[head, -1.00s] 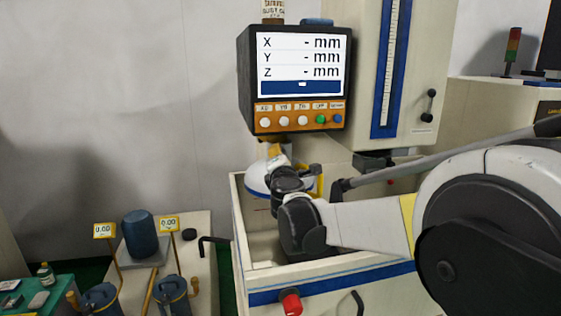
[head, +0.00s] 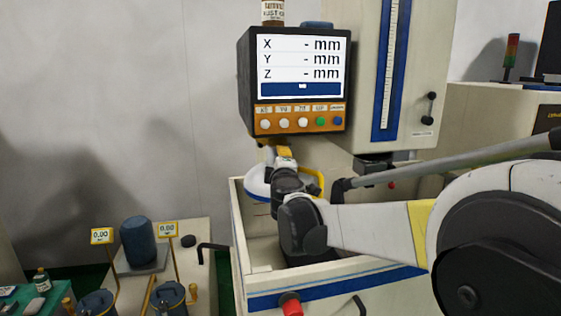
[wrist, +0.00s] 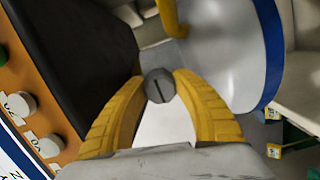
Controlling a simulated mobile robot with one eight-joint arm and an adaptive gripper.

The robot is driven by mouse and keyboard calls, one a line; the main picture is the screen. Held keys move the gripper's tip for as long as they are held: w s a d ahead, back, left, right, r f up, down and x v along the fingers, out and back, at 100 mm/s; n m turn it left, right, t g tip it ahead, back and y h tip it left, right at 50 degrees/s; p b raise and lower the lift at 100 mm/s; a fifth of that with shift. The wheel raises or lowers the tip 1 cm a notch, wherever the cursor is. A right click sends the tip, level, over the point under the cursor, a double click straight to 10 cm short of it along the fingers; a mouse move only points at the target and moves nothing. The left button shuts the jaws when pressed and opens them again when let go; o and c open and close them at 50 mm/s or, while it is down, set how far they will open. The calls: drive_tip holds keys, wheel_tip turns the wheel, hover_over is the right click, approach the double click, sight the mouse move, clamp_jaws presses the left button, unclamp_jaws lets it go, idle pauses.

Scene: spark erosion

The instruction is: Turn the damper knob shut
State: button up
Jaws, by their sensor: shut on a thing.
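The damper knob (wrist: 158,86) is a small dark grey, many-sided knob with a dark slot line on its face, seen in the wrist view. In the head view my gripper (head: 284,152) reaches under the display box. There the knob is hidden or too small to make out.
The display box (head: 299,85) with its row of buttons (wrist: 18,104) is close beside my gripper. A white round part with a blue rim (wrist: 215,50) and a yellow bar lie at the other side. The open machine tank (head: 262,250) is below my arm.

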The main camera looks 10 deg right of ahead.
idle(0.4)
drive_tip(key=o, duration=1.2)
